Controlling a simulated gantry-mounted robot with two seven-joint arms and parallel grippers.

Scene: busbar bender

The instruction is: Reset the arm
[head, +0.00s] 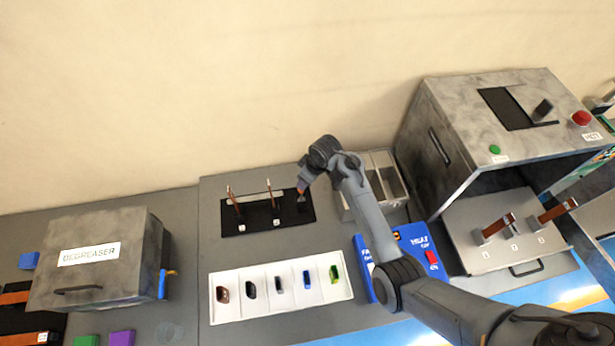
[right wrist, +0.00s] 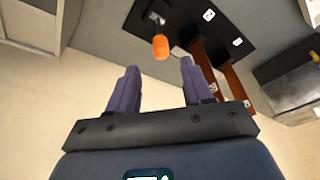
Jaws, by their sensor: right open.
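My right arm reaches in from the lower right in the head view. Its gripper (head: 302,188) is over the right end of a black rack (head: 285,219). Two upright copper bars, one at the left (head: 234,201) and one in the middle (head: 270,195), stand in this rack. In the right wrist view the two fingers of my right gripper (right wrist: 158,76) are apart with nothing between them. An orange-ended piece (right wrist: 161,47) at a small grey holder on the rack (right wrist: 178,15) lies beyond the fingertips, apart from them. My left gripper is not in view.
A white tray (head: 213,309) with several small coloured items lies in front of the rack. A grey degreaser box (head: 110,270) is at the left. A blue panel (head: 412,240), grey bins (head: 392,182) and a large metal machine (head: 465,125) with a bar-holding shelf (head: 500,263) are at the right.

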